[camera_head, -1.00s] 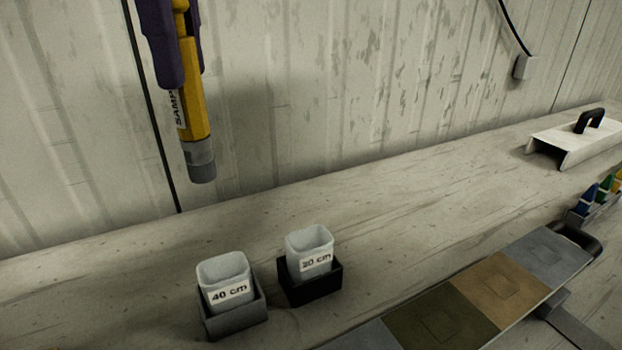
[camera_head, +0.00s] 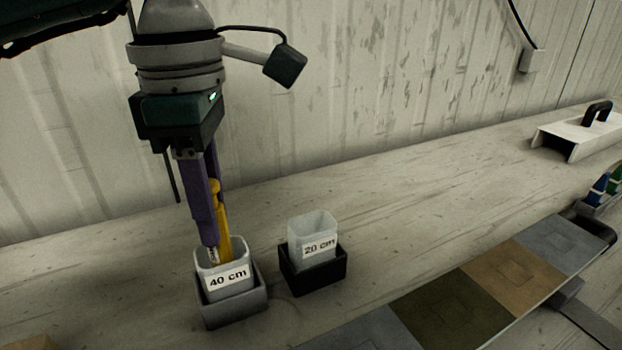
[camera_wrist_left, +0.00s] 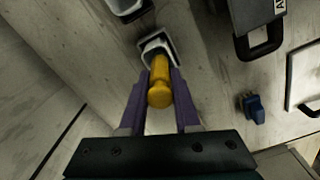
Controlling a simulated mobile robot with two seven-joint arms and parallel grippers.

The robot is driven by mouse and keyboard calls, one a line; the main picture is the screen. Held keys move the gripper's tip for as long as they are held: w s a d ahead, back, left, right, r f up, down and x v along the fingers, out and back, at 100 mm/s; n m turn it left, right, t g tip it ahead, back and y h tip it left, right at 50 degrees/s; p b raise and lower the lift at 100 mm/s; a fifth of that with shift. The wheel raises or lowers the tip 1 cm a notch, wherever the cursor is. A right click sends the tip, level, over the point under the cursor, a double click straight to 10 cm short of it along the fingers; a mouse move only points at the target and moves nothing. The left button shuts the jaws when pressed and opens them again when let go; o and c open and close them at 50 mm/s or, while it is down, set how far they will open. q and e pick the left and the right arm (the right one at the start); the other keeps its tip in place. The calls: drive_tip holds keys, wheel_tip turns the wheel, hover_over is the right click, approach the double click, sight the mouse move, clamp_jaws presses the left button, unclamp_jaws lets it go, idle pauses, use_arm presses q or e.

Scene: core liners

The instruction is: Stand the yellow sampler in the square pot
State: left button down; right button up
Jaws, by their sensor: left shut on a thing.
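The yellow sampler (camera_head: 224,235) is upright with its lower end inside the white square pot labelled "40 cm" (camera_head: 229,281). My left gripper (camera_head: 212,222) is shut on the sampler, with its purple fingers on either side and their tips at the pot's rim. In the left wrist view the sampler's rounded yellow top (camera_wrist_left: 160,95) shows between the fingers, with the pot (camera_wrist_left: 155,45) beyond it. The sampler's grey lower end is hidden in the pot, so I cannot tell whether it touches the bottom. My right gripper is not in view.
The "40 cm" pot sits in a grey holder (camera_head: 234,311). A second pot labelled "20 cm" (camera_head: 317,250) sits in a black holder (camera_head: 313,279) to its right. A tray of coloured core squares (camera_head: 510,283) lies at front right. A white cover with a black handle (camera_head: 580,138) stands at far right.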

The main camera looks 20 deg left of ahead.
use_arm(q)
wheel_tip(320, 180, down, 3)
drive_tip(key=shift+r, duration=0.15)
drive_tip(key=c, duration=0.6)
unclamp_jaws()
wheel_tip(320, 180, up, 12)
drive_tip(key=shift+r, duration=0.1)
